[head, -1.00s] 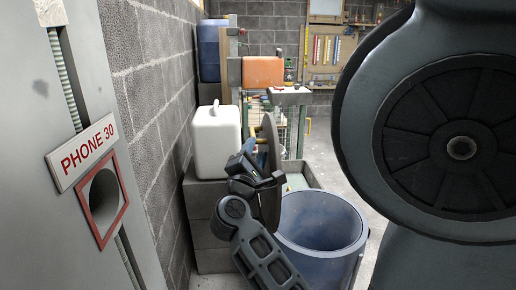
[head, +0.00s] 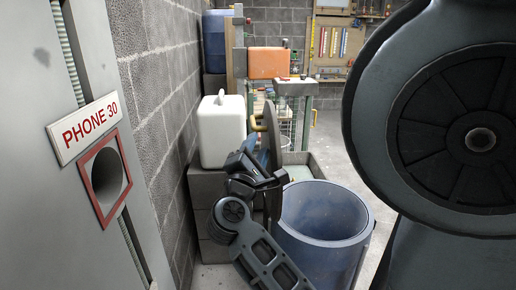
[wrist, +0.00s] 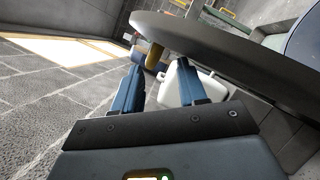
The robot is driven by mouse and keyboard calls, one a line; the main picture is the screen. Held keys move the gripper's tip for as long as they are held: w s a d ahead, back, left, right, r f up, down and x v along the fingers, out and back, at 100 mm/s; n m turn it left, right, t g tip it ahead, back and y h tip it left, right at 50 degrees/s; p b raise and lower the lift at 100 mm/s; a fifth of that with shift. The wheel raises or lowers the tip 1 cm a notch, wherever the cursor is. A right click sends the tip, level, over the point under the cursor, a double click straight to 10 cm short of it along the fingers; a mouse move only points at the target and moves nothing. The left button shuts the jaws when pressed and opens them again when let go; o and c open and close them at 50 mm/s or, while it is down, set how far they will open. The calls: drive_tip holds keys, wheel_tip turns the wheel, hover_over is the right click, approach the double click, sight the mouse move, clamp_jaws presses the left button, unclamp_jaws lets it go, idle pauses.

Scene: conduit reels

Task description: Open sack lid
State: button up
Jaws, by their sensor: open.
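A dark round lid (head: 274,145) stands on edge, nearly upright, at the left rim of the blue bin (head: 322,255), whose mouth is uncovered. My gripper (head: 262,160) is open on the lid's left side, below the handle. Nothing is held. Whether the fingers touch the lid is unclear.
A white jug (head: 221,132) stands on grey blocks (head: 205,190) behind my gripper. A grey panel (head: 75,215) with a "PHONE 30" sign (head: 85,128) is close on the left. An orange container (head: 268,63) is farther back. Open floor (head: 335,150) shows right of centre.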

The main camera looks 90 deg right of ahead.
drive_tip(key=shift+b+v, duration=1.5)
drive_tip(key=shift+v, duration=1.4)
drive_tip(key=shift+b, duration=0.3)
